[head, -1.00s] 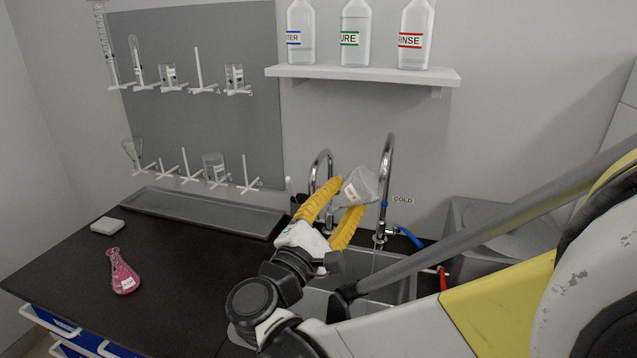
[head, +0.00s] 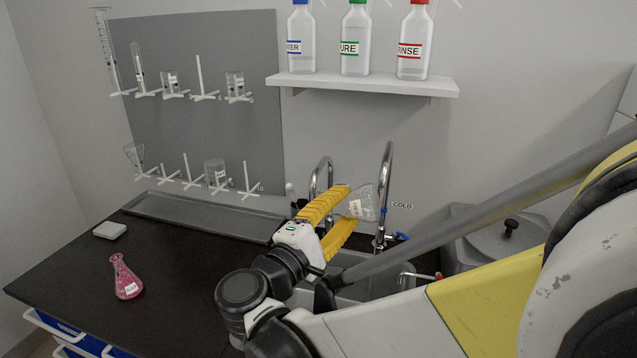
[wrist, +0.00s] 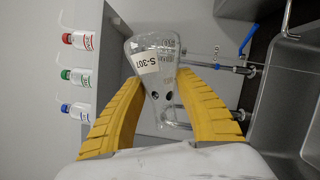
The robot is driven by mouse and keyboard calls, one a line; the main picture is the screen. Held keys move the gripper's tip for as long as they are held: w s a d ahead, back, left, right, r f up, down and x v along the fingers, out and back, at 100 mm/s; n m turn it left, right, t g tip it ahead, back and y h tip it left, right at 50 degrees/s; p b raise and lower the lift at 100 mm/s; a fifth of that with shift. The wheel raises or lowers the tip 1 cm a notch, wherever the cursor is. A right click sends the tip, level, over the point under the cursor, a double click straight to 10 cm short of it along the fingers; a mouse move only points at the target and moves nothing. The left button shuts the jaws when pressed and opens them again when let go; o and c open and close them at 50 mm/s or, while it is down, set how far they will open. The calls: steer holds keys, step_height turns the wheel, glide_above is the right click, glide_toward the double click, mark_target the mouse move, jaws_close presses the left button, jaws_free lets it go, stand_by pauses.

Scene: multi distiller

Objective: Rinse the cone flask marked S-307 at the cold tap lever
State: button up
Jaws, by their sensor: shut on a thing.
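My gripper (head: 350,208) is shut on the clear cone flask marked S-307 (head: 367,203), with its yellow fingers on either side. In the wrist view the flask (wrist: 152,48) has its wide base away from my palm and its neck between the fingers; the label S-307 reads clearly. It looks tilted in the head view, in front of the cold tap (head: 386,180), near the COLD sign (head: 402,205). I cannot tell whether it touches the tap. The blue cold tap lever (head: 402,236) is partly hidden by my arm; it also shows in the wrist view (wrist: 249,39).
The sink (head: 345,291) lies below, partly covered by my arm. A second curved tap (head: 322,170) stands left. A pink-filled flask (head: 125,278) stands on the dark counter. Glassware hangs on a pegboard (head: 210,130); wash bottles stand on a shelf (head: 350,84). A lidded grey container (head: 500,243) is right.

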steer(key=m+p, duration=0.1)
steer(key=m+g+p, duration=0.1)
steer(key=m, duration=0.2)
steer(key=shift+r+m+y+p, duration=0.25)
steer(key=shift+m+y+p, duration=0.15)
steer(key=shift+f+m, duration=0.1)
steer(key=shift+m, duration=0.3)
steer(key=shift+m+g+y+p, duration=0.4)
steer(key=shift+m+y+p, duration=0.1)
steer(key=shift+m+p, duration=0.4)
steer(key=shift+s+d+m+y+p, duration=0.1)
steer(key=shift+m+y+p, duration=0.45)
steer(key=shift+m, duration=0.65)
steer(key=m+y+p, duration=0.1)
steer(key=m+p, duration=0.1)
steer(key=m, duration=0.1)
steer(key=shift+m+y, duration=0.3)
steer(key=shift+y, duration=0.05)
steer(key=shift+m+y+p, duration=0.75)
steer(key=shift+m+y, duration=0.05)
steer(key=shift+m, duration=0.4)
steer(key=shift+f+m+y, duration=0.15)
steer(key=shift+m+y, duration=0.45)
steer(key=shift+m, duration=0.4)
